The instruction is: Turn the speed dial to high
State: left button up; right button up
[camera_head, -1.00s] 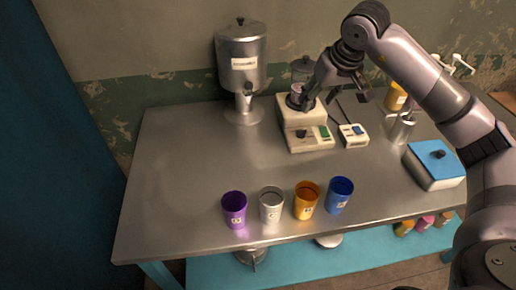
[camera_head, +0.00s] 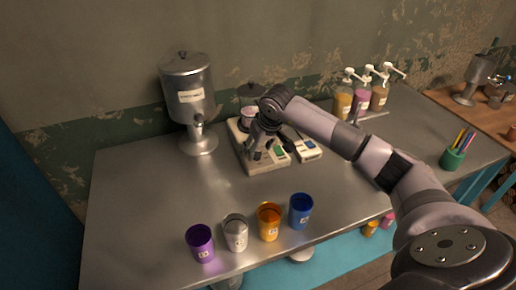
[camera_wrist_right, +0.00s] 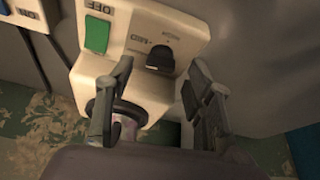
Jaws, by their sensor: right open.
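The cream mixing machine (camera_head: 262,168) stands near the back middle of the table. Its speed dial, a black knob (camera_wrist_right: 160,59) on the front panel, shows in the right wrist view beside printed labels too blurred to read surely. A green switch (camera_wrist_right: 97,34) sits left of it there; the switch also shows in the head view (camera_head: 280,149). My right gripper (camera_head: 257,150) is over the machine's front panel. In the right wrist view its open fingers (camera_wrist_right: 162,70) are on either side of the knob, with no clear contact visible. In the head view the gripper hides the dial.
A small white switch box (camera_head: 307,150) sits right of the machine. A metal dispenser (camera_head: 188,95) stands to its left. Purple (camera_head: 201,243), silver (camera_head: 235,233), orange (camera_head: 268,222) and blue (camera_head: 300,211) cups line the front. Pump bottles (camera_head: 361,101) stand behind my arm.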

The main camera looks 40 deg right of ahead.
jog(key=shift+x, duration=0.75)
jog(key=shift+f, duration=0.2)
grip_shut()
pick_arm(q)
jog(key=shift+w+r, duration=0.15)
jog(key=shift+w, duration=0.35)
